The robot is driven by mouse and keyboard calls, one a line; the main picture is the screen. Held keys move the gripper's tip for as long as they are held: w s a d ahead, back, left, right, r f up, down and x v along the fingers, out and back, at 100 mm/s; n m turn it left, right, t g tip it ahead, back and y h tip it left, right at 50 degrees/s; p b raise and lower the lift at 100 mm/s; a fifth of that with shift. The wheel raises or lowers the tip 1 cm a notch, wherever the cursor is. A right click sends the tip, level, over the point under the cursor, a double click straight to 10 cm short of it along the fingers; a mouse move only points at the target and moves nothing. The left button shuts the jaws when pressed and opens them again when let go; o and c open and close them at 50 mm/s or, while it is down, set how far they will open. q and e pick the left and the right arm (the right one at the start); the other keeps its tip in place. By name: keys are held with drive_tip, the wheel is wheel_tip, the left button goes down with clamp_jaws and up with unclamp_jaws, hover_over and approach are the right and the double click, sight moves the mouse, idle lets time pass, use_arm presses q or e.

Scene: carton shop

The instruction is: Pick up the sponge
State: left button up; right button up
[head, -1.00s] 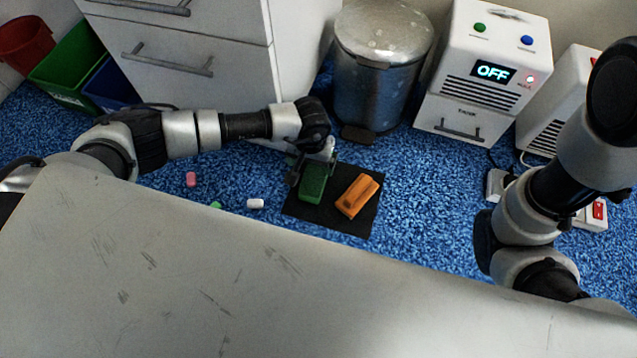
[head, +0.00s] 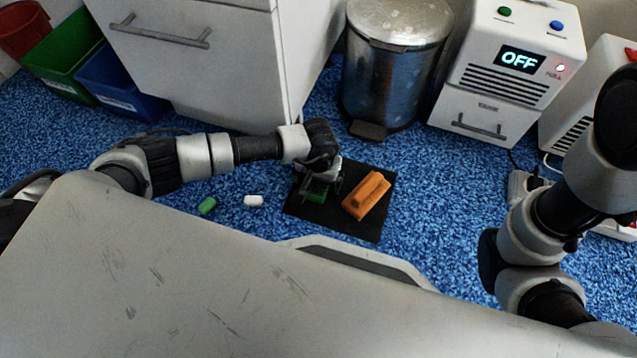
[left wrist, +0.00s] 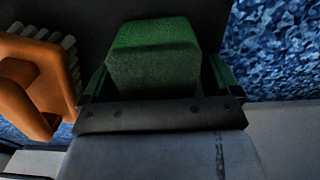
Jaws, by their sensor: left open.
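The green sponge (head: 317,194) lies on a black mat (head: 363,231) on the blue floor, partly covered by my left gripper (head: 318,182) in the head view. In the left wrist view the sponge (left wrist: 153,55) sits in the middle, in front of the gripper's dark palm bar. My left gripper is open and low over the sponge, with its jaws on either side of it; I cannot tell whether they touch it. An orange brush (head: 366,195) lies on the mat just right of the sponge, and it also shows in the left wrist view (left wrist: 40,85). My right gripper is out of view.
A small green piece (head: 207,206) and a white piece (head: 253,200) lie on the floor left of the mat. A white drawer cabinet (head: 215,70) and a metal bin (head: 393,75) stand behind.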

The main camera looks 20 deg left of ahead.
use_arm(q)
drive_tip(key=c, duration=1)
drive_tip(key=shift+r, duration=0.15)
drive_tip(key=shift+r+p, duration=0.55)
drive_tip(key=shift+p, duration=0.2)
wheel_tip(320, 180, up, 4)
drive_tip(key=p, duration=0.3)
drive_tip(key=shift+d+p, duration=0.15)
drive_tip(key=shift+p, duration=0.2)
drive_tip(key=s+d+r+p, duration=0.1)
drive_tip(key=d+p, duration=0.1)
drive_tip(key=d, duration=0.1)
drive_tip(key=s+d+r+p, duration=0.1)
drive_tip(key=d+r, duration=0.1)
drive_tip(key=d, duration=0.1)
drive_tip(key=s+d+r+p, duration=0.1)
drive_tip(key=d+r+p, duration=0.1)
drive_tip(key=d, duration=0.1)
drive_tip(key=shift+d+p, duration=0.15)
drive_tip(key=shift+p, duration=0.15)
drive_tip(key=shift+s+d+r+p, duration=0.25)
drive_tip(key=shift+d+r+p, duration=0.1)
drive_tip(key=shift+d, duration=0.4)
